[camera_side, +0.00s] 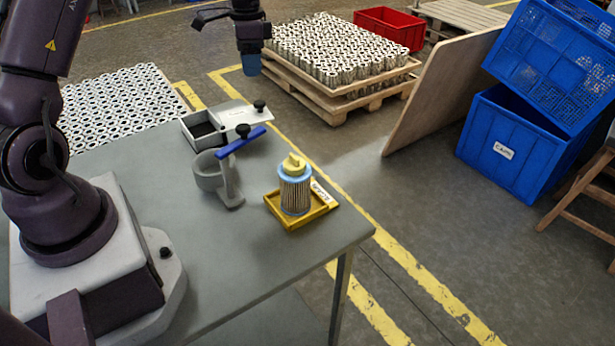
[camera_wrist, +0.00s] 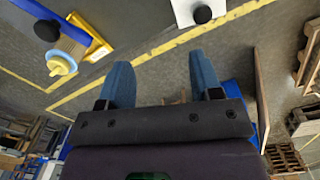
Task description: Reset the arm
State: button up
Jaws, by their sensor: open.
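My gripper (camera_side: 250,62) hangs in the air above the far side of the table, pointing down, with nothing seen in it. In the wrist view its two blue fingers (camera_wrist: 163,85) are spread apart with only floor between them. A filter cartridge (camera_side: 295,190) with pleated sides, light blue rims and a yellow top stands upright in a yellow tray (camera_side: 272,206) near the table's right edge. The cartridge top (camera_wrist: 60,64) and the yellow tray (camera_wrist: 98,48) also show at upper left in the wrist view. My gripper is well apart from both.
On the table (camera_side: 220,260) stand a grey ring-shaped holder (camera_side: 208,172) with a blue bar (camera_side: 240,141), and a white box (camera_side: 222,118) with black knobs. Beyond are a pallet of cartridges (camera_side: 335,50), a leaning board (camera_side: 440,85) and blue crates (camera_side: 515,145). The table's front is clear.

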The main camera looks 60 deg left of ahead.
jog(key=s+d+r+n+t, duration=0.2)
jog(key=s+d+r+t, duration=0.1)
jog(key=s+d+r, duration=0.4)
jog(key=s+d+r+n+t, duration=0.2)
jog(key=s+d+r, duration=0.5)
jog(key=s+d, duration=0.7)
jog(key=shift+d+r+t, duration=0.35)
jog(key=shift+d+t, duration=0.15)
jog(key=shift+d, duration=0.55)
